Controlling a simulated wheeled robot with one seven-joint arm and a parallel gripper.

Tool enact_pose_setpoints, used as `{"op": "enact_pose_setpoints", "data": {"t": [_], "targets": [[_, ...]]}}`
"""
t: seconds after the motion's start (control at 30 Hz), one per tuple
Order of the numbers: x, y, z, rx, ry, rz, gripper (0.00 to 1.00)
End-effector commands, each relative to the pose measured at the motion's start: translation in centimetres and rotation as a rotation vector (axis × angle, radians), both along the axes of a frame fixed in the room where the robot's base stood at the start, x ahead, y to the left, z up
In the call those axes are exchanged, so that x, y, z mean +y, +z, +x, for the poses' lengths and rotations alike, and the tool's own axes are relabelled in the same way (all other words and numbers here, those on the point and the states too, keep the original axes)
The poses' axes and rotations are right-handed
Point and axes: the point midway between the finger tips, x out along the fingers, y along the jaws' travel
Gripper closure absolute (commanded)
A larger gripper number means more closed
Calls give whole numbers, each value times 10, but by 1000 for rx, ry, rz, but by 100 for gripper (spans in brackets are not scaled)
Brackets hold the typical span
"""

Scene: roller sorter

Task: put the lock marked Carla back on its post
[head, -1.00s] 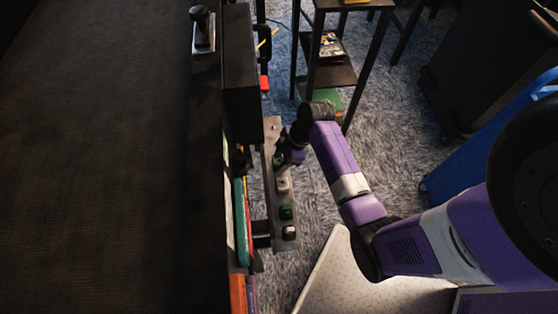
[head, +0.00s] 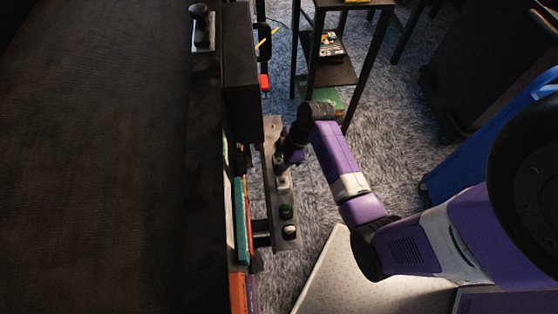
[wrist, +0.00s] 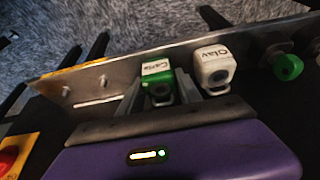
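A green lock with a white label reading "Carla" (wrist: 158,85) sits between the fingers of my gripper (wrist: 160,88) in the wrist view. Both fingers appear to press on its sides. It is up against the grey metal rail (wrist: 88,82); I cannot tell whether it is around a post. In the head view my gripper (head: 281,162) is over the rail (head: 272,130) and mostly hides the lock.
A white lock marked "Olav" (wrist: 214,70) hangs close on the right. A green lock (wrist: 288,67) is farther along the rail. A black box (head: 241,75) and a dark shelf stand beside the rail. A red button on yellow (wrist: 10,158) is at lower left.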

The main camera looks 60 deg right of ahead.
Motion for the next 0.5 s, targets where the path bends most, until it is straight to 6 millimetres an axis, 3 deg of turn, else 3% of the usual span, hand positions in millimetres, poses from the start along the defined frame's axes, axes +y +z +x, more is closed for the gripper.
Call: {"op": "enact_pose_setpoints", "data": {"t": [0.03, 0.13, 0.5], "targets": [[0, 0, 0, 0, 0, 0, 53], [0, 0, 0, 0, 0, 0, 33], [0, 0, 0, 0, 0, 0, 33]]}}
